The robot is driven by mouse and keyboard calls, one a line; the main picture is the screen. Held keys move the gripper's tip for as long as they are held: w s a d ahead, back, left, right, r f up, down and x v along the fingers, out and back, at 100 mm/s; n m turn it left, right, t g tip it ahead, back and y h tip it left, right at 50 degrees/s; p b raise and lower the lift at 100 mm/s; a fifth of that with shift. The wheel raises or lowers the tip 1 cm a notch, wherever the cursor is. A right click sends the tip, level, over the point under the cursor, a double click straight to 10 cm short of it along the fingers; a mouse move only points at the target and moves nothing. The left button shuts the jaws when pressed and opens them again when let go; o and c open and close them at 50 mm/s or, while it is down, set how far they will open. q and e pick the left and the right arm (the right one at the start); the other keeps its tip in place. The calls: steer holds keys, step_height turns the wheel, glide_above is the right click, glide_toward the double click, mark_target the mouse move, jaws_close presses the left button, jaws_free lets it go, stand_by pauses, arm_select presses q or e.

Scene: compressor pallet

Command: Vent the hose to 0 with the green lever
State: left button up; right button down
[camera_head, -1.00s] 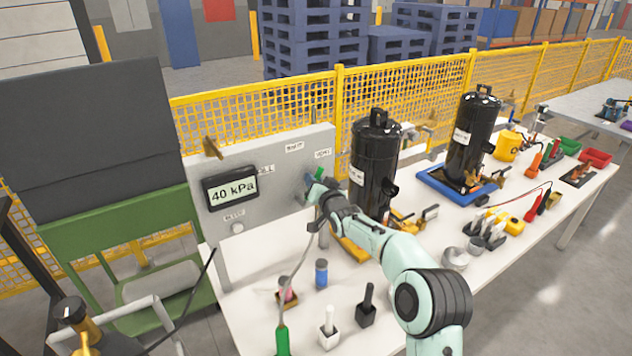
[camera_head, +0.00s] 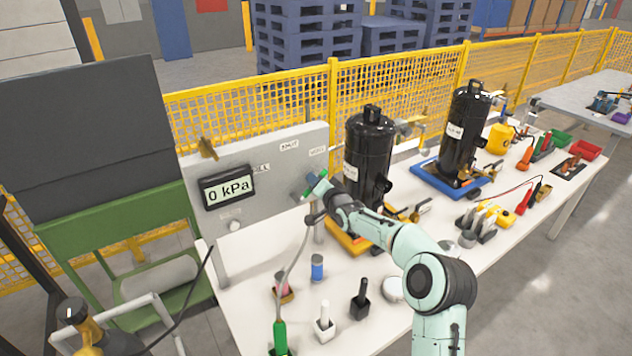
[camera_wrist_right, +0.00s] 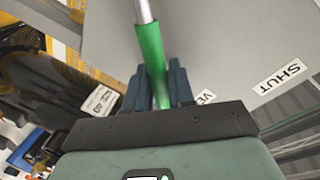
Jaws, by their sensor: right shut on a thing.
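The green lever (camera_head: 321,178) is on the grey panel (camera_head: 275,168) at the table's back left edge. It also shows in the right wrist view as a green sleeve on a metal rod (camera_wrist_right: 150,48). My right gripper (camera_wrist_right: 157,76) has its fingers on both sides of the green sleeve and is shut on it. In the head view the gripper (camera_head: 313,192) is small beside the panel. The panel's display (camera_head: 228,190) reads 0 kPa. The grey hose (camera_head: 293,262) hangs below the panel to a green-handled end (camera_head: 280,338). My left gripper is not in view.
A blue cylinder (camera_head: 317,267) and small holders with a white (camera_head: 324,322) and a black handle (camera_head: 360,302) stand on the front table. A yellow mesh fence (camera_head: 250,120) runs behind.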

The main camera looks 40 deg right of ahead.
steer(key=c, duration=1.1)
jaws_free()
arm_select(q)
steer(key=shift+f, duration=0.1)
arm_select(e)
steer(key=shift+s, duration=0.15)
steer(key=shift+s, duration=0.3)
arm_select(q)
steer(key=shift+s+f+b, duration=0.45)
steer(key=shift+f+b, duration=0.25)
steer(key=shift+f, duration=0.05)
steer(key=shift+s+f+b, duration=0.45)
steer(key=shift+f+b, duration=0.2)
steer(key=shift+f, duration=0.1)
arm_select(e)
steer(key=v, duration=1.2)
steer(key=shift+s, duration=0.25)
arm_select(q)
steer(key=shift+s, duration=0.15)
arm_select(e)
steer(key=shift+a, duration=0.15)
